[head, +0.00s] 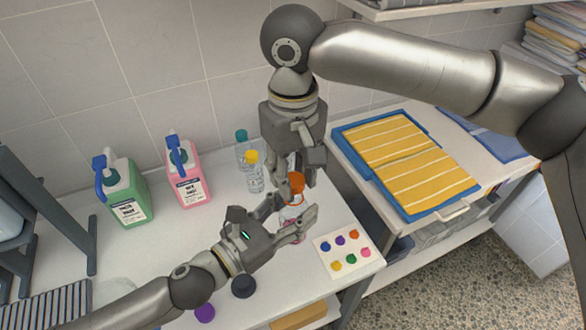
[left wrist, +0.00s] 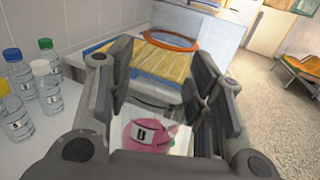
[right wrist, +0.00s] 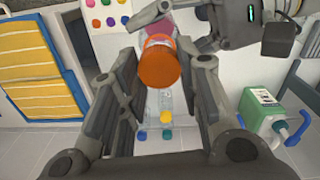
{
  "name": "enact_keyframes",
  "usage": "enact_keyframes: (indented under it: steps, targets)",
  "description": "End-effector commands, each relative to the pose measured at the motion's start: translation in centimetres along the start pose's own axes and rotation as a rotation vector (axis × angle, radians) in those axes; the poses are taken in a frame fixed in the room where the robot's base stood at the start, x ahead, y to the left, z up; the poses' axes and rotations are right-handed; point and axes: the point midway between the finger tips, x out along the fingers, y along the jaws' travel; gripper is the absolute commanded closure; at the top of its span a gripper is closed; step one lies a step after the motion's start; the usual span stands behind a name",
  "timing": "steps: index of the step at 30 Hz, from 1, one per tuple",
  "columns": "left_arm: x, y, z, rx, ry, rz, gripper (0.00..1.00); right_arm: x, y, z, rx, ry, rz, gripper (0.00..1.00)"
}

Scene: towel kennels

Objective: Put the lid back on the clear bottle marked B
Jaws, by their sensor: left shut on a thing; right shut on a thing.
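The clear bottle marked B (head: 291,214) stands near the bench's front, with pink in its lower part. Its B label (left wrist: 146,132) faces the left wrist camera between my left fingers. My left gripper (head: 296,222) is shut on the bottle, low on its body. The orange lid (head: 296,181) is at the top of the bottle, and it shows large in the right wrist view (right wrist: 159,64). My right gripper (head: 296,184) comes from above and is shut on the lid. I cannot tell whether the lid is seated on the neck or just above it.
Clear bottles with teal (head: 242,136) and yellow (head: 251,157) caps stand close behind. A green jug (head: 126,198) and a pink jug (head: 188,182) stand at the wall. A card with coloured dots (head: 342,262) lies to the right. A blue tray (head: 425,214) holds yellow striped towels.

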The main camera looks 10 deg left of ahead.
Motion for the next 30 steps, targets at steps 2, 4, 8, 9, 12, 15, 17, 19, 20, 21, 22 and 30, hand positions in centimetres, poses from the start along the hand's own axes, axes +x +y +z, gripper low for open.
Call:
enact_keyframes:
  steps: [2, 4, 8, 9, 12, 15, 17, 19, 20, 21, 22, 30]
  targets:
    - [0.0, 0.0, 0.0, 0.0, 0.0, 0.0, 0.95, 0.5, 0.0, 0.0, 0.0, -0.001, -0.001, 0.75]
    - [0.0, 0.0, 0.0, 0.0, -0.001, 0.0, 0.95, 1.0, 0.0, 0.0, 0.0, -0.001, -0.001, 0.75]
    - [0.0, 0.0, 0.0, 0.0, -0.001, 0.0, 0.95, 1.3, 0.0, 0.0, 0.001, 0.0, -0.001, 0.75]
    - [0.0, 0.0, 0.0, 0.0, -0.001, 0.0, 0.95, 1.3, 0.0, 0.0, 0.001, 0.0, -0.001, 0.75]
    - [0.0, 0.0, 0.0, 0.0, -0.001, 0.0, 0.95, 1.3, 0.0, 0.0, 0.0, 0.0, 0.0, 0.75]
    - [0.0, 0.0, 0.0, 0.0, -0.001, 0.0, 0.95, 1.3, 0.0, 0.0, 0.0, 0.0, 0.0, 0.75]
    - [0.0, 0.0, 0.0, 0.0, -0.001, 0.0, 0.95, 1.3, 0.0, 0.0, 0.0, 0.0, 0.0, 0.75]
    - [0.0, 0.0, 0.0, 0.0, -0.001, 0.0, 0.95, 1.3, 0.0, 0.0, 0.0, 0.0, 0.0, 0.75]
    - [0.0, 0.0, 0.0, 0.0, -0.001, 0.0, 0.95, 1.3, 0.0, 0.0, 0.0, 0.0, 0.0, 0.75]
    - [0.0, 0.0, 0.0, 0.0, -0.001, 0.0, 0.95, 1.3, 0.0, 0.0, 0.0, 0.0, 0.0, 0.75]
    - [0.0, 0.0, 0.0, 0.0, -0.001, 0.0, 0.95, 1.3, 0.0, 0.0, 0.0, 0.0, 0.0, 0.75]
    - [0.0, 0.0, 0.0, 0.0, -0.001, 0.0, 0.95, 1.8, 0.0, 0.0, 0.0, 0.0, 0.0, 0.75]
